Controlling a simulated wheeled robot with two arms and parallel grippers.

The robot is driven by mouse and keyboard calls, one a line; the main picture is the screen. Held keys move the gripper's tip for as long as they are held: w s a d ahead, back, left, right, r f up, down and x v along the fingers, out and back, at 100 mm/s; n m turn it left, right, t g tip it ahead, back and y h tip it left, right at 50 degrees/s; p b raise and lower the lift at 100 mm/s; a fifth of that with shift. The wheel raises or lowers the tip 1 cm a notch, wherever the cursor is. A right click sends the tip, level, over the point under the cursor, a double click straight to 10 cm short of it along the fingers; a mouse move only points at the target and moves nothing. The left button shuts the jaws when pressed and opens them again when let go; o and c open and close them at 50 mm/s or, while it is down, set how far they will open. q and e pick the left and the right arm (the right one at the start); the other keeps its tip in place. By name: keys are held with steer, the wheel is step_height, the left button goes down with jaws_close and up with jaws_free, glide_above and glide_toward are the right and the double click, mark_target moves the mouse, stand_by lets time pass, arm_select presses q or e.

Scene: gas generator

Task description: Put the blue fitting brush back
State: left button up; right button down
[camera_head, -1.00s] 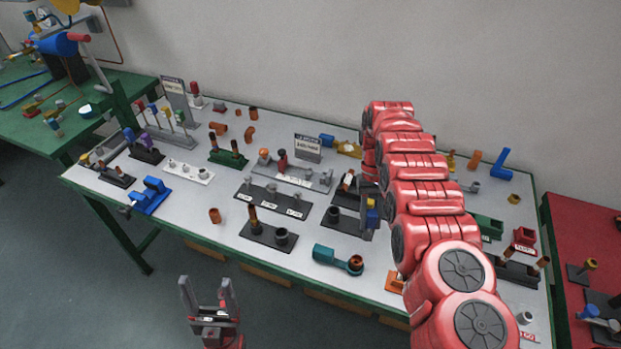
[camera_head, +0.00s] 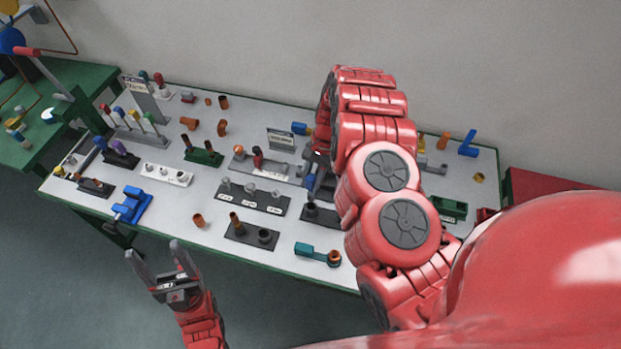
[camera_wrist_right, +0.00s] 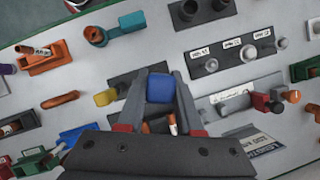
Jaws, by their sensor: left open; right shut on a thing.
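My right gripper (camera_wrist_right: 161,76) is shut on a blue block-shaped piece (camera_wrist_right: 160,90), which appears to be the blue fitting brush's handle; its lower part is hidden. A grey stand with several coloured-top sticks (camera_head: 138,138) is at the bench's left. My left gripper (camera_head: 154,250) is open and empty, in front of the bench edge.
The grey bench top (camera_head: 180,215) is crowded with fittings and small stands. A teal fitting (camera_head: 318,254), a black block with posts (camera_head: 250,237) and a blue clamp (camera_head: 131,205) are near the front. My right arm hides the bench's right-middle.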

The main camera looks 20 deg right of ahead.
mark_target(310, 193)
steer(key=shift+w+f+b, duration=0.2)
steer(key=shift+f+b, duration=0.1)
steer(key=shift+f, duration=0.05)
step_height(310, 193, down, 3)
steer(key=b, duration=0.2)
steer(key=shift+s+f+b, duration=0.1)
steer(key=shift+s+b, duration=0.05)
steer(key=shift+b, duration=0.15)
steer(key=shift+f, duration=0.4)
steer(key=shift+r, duration=0.1)
steer(key=shift+b, duration=0.4)
steer(key=shift+f, duration=0.2)
steer(key=shift+f+b, duration=2.1)
steer(key=shift+f, duration=0.5)
steer(key=c, duration=0.5)
jaws_free()
